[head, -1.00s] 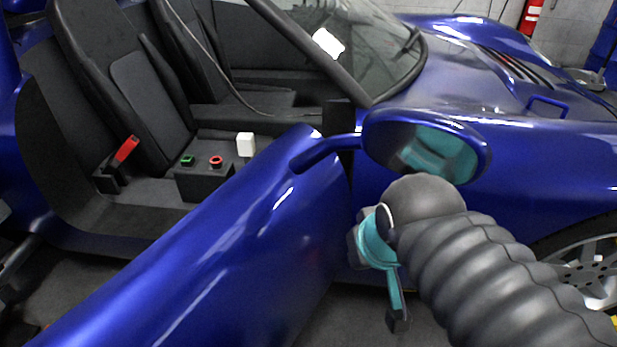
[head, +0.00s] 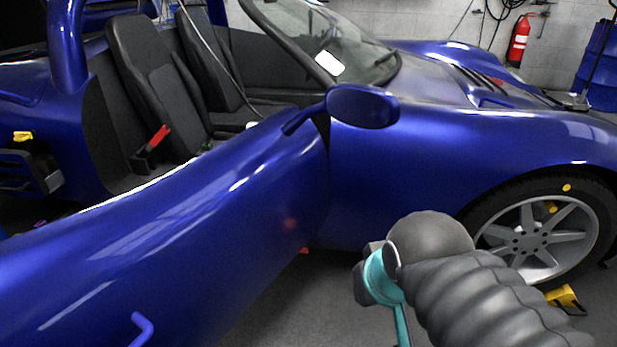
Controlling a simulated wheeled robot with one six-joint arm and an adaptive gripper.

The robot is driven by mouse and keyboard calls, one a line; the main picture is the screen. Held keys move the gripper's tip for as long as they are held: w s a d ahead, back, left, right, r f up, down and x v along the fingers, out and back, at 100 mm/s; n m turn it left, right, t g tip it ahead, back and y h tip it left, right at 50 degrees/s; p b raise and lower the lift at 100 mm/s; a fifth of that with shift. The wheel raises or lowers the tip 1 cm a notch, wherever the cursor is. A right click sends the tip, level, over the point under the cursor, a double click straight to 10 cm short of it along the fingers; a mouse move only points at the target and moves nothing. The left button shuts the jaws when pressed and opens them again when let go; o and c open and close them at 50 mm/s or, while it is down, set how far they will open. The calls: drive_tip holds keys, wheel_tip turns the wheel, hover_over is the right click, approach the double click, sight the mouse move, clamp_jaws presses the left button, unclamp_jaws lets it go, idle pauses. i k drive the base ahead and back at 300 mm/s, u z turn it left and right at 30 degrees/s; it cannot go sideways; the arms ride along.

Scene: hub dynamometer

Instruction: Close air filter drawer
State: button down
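I cannot make out an air filter drawer for sure in the head view. The blue sports car (head: 420,165) fills most of the picture, with its near door (head: 200,235) swung open toward me. My gripper (head: 400,335) hangs at the end of my dark ribbed arm at the bottom, right of centre, in front of the car's side. A teal part of it shows, and the bottom edge of the picture cuts off its tip. Whether its fingers are open or shut does not show. I see nothing held.
A dark slatted unit (head: 30,170) with a yellow piece on top stands at the left edge. The front wheel (head: 540,235) has a yellow chock (head: 565,300) beside it. A fire extinguisher (head: 518,42) and blue barrel (head: 600,65) are at the back right. Grey floor lies below the car.

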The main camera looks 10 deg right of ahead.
sight(21, 176)
drive_tip(key=u, duration=2.7)
drive_tip(key=i, duration=3.15)
drive_tip(key=z, duration=4.3)
drive_tip(key=i, duration=1)
